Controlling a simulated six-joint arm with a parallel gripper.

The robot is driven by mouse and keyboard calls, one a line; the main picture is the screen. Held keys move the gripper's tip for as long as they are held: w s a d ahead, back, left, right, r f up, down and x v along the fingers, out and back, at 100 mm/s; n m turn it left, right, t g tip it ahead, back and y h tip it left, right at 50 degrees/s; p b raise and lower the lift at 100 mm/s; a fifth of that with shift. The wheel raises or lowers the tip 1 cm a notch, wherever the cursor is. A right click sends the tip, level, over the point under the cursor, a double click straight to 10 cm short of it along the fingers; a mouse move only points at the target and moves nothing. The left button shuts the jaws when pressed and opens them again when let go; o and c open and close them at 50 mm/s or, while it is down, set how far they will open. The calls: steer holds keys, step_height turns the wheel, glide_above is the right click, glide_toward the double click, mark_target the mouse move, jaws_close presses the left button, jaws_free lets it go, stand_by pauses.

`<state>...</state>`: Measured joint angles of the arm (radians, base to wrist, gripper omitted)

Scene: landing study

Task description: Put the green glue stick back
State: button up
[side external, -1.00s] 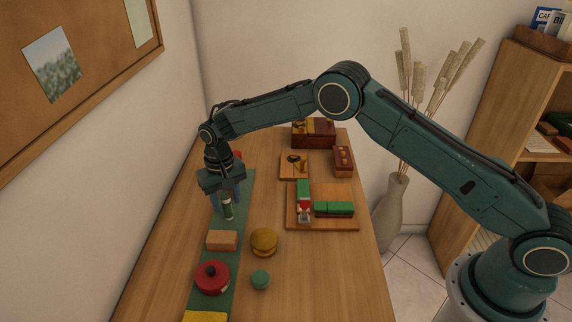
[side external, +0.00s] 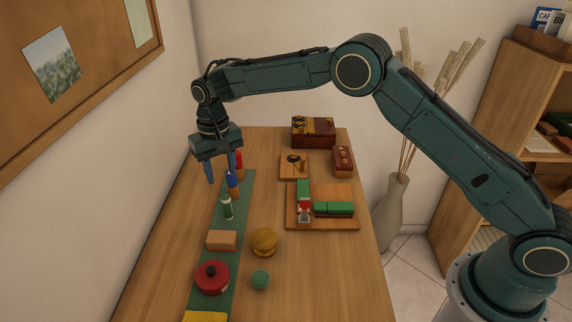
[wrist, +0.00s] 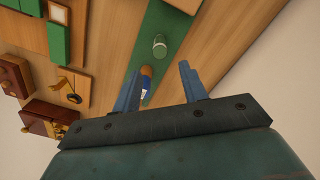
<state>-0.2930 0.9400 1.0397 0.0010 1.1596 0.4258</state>
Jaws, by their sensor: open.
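The green glue stick (side external: 227,208) stands upright on the long green mat (side external: 217,250), between a blue glue stick (side external: 232,184) and a tan block. It also shows in the wrist view (wrist: 160,44), beyond the fingertips. My gripper (side external: 220,180) is open and empty, raised above the mat. In the side view it is up and to the left of the green glue stick, apart from it. In the wrist view my open fingers (wrist: 158,78) frame empty space, with the blue stick partly hidden behind the left finger.
A red object (side external: 239,162) stands at the mat's far end. A tan block (side external: 222,240), red pot (side external: 212,278), yellow round item (side external: 264,241) and green round item (side external: 260,279) are nearer. A wooden tray (side external: 335,225) with green blocks lies right. Boxes (side external: 314,132) stand behind.

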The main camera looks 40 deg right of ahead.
steer(key=shift+r, duration=1.4)
steer(key=s+d+r+t, duration=0.1)
steer(key=s+d+r, duration=0.5)
steer(key=s+r, duration=0.35)
steer(key=s+d+r+t, duration=0.2)
steer(key=s+d+r, duration=0.4)
steer(key=s+r, duration=0.3)
steer(key=s+d+f+t, duration=0.1)
steer(key=s+d, duration=0.1)
steer(key=s, duration=0.9)
steer(key=s+d+f+n+t, duration=0.1)
steer(key=s+d, duration=0.2)
steer(key=s, duration=0.8)
steer(key=shift+s+d+f+n+t, duration=0.15)
steer(key=shift+s+d+n+t, duration=0.05)
steer(key=shift+d+n+t, duration=0.15)
